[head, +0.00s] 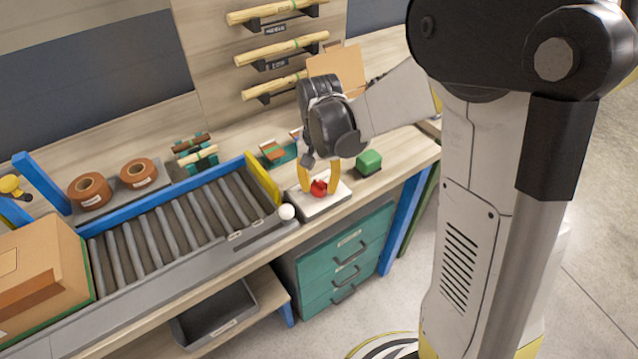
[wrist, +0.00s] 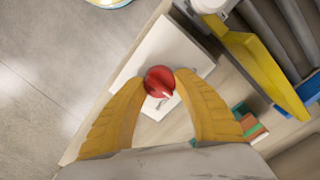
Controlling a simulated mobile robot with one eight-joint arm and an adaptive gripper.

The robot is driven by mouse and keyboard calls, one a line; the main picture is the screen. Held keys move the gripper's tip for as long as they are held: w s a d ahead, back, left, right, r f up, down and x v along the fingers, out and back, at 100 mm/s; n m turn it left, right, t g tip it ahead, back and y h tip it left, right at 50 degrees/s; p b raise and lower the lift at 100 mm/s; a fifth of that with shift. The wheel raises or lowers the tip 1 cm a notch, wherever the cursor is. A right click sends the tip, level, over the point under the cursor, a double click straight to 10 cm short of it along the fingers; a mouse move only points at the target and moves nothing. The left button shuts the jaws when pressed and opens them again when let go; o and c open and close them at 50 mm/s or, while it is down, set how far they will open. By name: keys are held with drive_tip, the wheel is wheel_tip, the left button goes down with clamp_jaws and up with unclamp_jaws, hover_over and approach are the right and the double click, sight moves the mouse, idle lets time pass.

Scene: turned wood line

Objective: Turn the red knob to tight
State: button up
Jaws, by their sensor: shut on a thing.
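The red knob (head: 319,187) sits on a white base plate (head: 338,197) near the front edge of the bench, at the right end of the roller conveyor. My gripper (head: 318,184) reaches down over it. In the wrist view the knob (wrist: 159,81) is round, with a pale mark on its face. The yellow fingers of my gripper (wrist: 160,80) touch it on both sides and are shut on it. The white plate (wrist: 172,48) shows around the knob. I cannot read any tight mark on the plate.
A green block (head: 368,161) stands to the right of the plate. A white ball-like knob (head: 286,211) and the conveyor's yellow end stop (head: 262,178) are close on the left. A teal holder (head: 278,152) stands behind. Teal drawers (head: 345,262) are below the bench.

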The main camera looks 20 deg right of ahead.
sight(320, 183)
drive_tip(key=m, duration=0.4)
drive_tip(key=shift+m, duration=0.3)
drive_tip(key=shift+s+d+m+p, duration=0.1)
drive_tip(key=shift+m+p, duration=0.25)
drive_tip(key=shift+m, duration=1.65)
drive_tip(key=o, duration=1.2)
wheel_tip(320, 183, up, 12)
